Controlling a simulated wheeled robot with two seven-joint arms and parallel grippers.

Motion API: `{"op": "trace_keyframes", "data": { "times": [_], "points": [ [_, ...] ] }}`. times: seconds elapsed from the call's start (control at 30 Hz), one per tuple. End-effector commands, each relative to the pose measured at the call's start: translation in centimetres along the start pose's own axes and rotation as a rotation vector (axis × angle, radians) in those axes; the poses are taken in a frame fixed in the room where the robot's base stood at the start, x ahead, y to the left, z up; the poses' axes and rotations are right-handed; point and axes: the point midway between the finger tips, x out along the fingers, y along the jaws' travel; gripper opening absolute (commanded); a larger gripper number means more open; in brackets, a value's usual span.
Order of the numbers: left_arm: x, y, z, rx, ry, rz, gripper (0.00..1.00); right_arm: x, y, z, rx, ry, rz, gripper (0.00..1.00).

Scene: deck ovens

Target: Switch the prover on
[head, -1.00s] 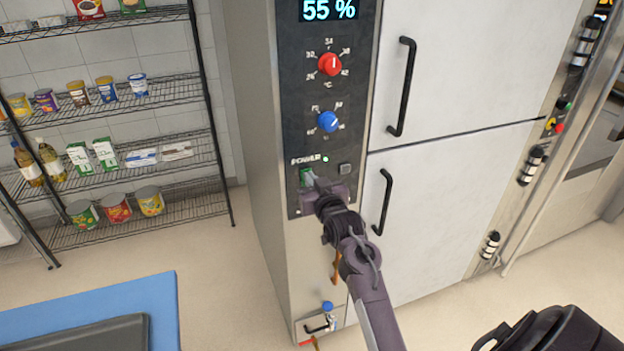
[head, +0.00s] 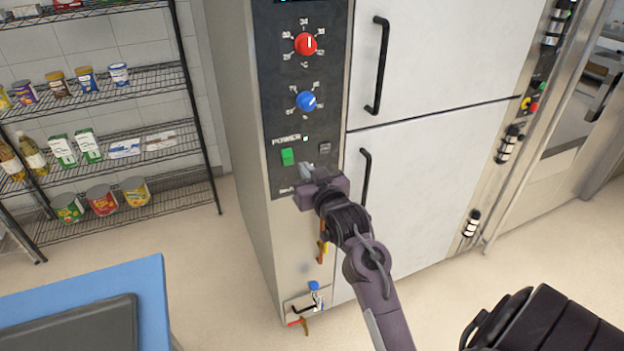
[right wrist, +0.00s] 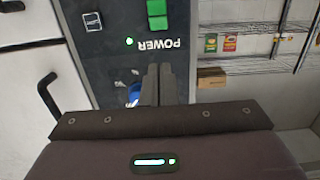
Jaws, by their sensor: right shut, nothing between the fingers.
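The prover is a tall steel cabinet with a dark control panel (head: 303,70), a red knob (head: 305,43) and a blue knob (head: 306,101). Its green power switch (head: 287,157) sits under the word POWER, and it also shows in the right wrist view (right wrist: 157,14). The small power light (head: 306,138) glows; it looks green in the right wrist view (right wrist: 129,41). My right gripper (head: 306,180) is shut and empty, just below the switch and apart from it. My left gripper is out of view.
Two pale doors with black handles (head: 378,65) stand right of the panel. A valve with a blue knob (head: 314,286) is low on the cabinet. A wire shelf (head: 110,90) with groceries is at the left. A blue-edged table (head: 150,285) is at front left.

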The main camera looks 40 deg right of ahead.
Motion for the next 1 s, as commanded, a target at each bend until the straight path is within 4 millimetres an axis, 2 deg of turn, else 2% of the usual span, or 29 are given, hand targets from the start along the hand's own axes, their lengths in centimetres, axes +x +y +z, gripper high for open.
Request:
{"op": "trace_keyframes", "data": {
  "times": [0.1, 0.3, 0.43, 0.87, 0.93, 1.0],
  "points": [
    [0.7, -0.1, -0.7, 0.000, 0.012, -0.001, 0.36, -1.6, 0.0, -0.2, 0.000, 0.000, 0.000, 0.00],
    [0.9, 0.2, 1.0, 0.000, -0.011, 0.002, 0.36, -2.8, 0.0, -0.7, 0.001, 0.000, 0.000, 0.00],
    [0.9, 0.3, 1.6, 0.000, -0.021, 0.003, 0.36, -2.9, 0.0, -0.8, 0.001, 0.000, 0.000, 0.00],
    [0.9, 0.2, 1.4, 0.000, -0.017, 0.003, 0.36, -2.9, 0.0, -0.8, 0.001, 0.000, 0.000, 0.00],
    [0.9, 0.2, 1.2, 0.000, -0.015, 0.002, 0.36, -2.7, -0.2, -0.1, 0.001, -0.011, -0.004, 0.00],
    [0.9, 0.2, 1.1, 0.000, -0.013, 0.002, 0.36, -2.2, -0.6, 1.6, 0.003, -0.040, -0.014, 0.00]
  ]
}}
